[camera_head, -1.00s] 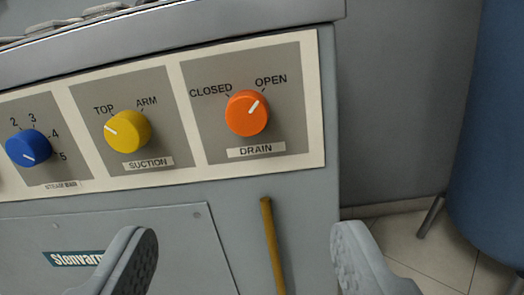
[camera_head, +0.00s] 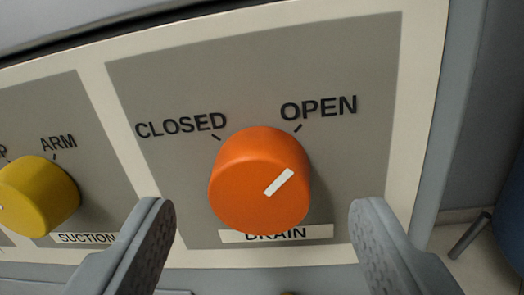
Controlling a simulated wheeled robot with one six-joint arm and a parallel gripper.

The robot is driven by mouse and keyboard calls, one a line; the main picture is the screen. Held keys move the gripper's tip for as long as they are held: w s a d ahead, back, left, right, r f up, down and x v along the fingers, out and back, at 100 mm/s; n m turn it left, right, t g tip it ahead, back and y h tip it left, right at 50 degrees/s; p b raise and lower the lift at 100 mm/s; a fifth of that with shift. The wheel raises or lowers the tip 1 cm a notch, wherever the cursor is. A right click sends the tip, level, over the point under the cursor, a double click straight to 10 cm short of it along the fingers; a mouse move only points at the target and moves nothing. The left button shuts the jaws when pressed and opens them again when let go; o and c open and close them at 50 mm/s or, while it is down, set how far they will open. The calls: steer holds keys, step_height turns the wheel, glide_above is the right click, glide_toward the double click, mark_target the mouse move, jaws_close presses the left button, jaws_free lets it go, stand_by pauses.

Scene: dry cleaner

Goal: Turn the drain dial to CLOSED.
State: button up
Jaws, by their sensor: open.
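The orange drain dial (camera_head: 245,180) is in the middle of the view, on a grey panel with a cream border. Its white mark slants up to the right, toward the OPEN label (camera_head: 319,108). The CLOSED label (camera_head: 181,124) is up and left of the dial. My gripper (camera_head: 262,225) is open, with one finger to the left and one to the right of the dial in the picture. Both fingers look apart from the dial, and nothing is between them in contact. The dial's lower edge partly covers the DRAIN label (camera_head: 275,234).
The yellow suction dial (camera_head: 38,196) is on the panel at the left, beyond my left finger. The machine's right edge (camera_head: 450,110) is at the right, with a dark blue object (camera_head: 510,220) past it. A dark edge runs along the panel's top left.

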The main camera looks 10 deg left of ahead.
mark_target(261, 184)
steer(key=shift+w+a, duration=0.15)
steer(key=shift+w, duration=1)
steer(key=shift+c, duration=0.4)
steer(key=c, duration=0.9)
